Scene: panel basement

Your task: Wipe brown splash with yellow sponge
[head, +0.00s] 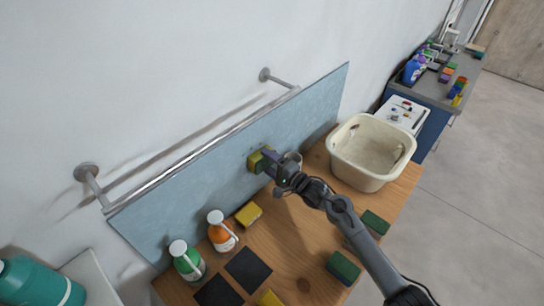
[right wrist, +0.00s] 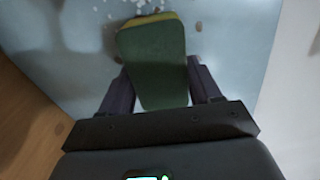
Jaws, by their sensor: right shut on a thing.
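My right gripper (head: 268,161) is shut on a yellow sponge with a green side (head: 255,162), in front of the blue-grey panel (head: 215,170). In the right wrist view the sponge's dark green side (right wrist: 153,65) faces the camera between the two fingers (right wrist: 160,88), with a yellow edge at its far end. It is at or very near the panel; I cannot tell if it touches. Small brown spots (right wrist: 198,27) show on the panel beside the sponge, with white specks near its far end. The sponge hides part of the panel. My left gripper is not in view.
The wooden table (head: 290,238) holds a cream basin (head: 368,172), green bottle (head: 187,262), orange bottle (head: 222,232), dark squares (head: 248,270) and other sponges (head: 249,214). A metal rail (head: 200,150) runs along the panel's top.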

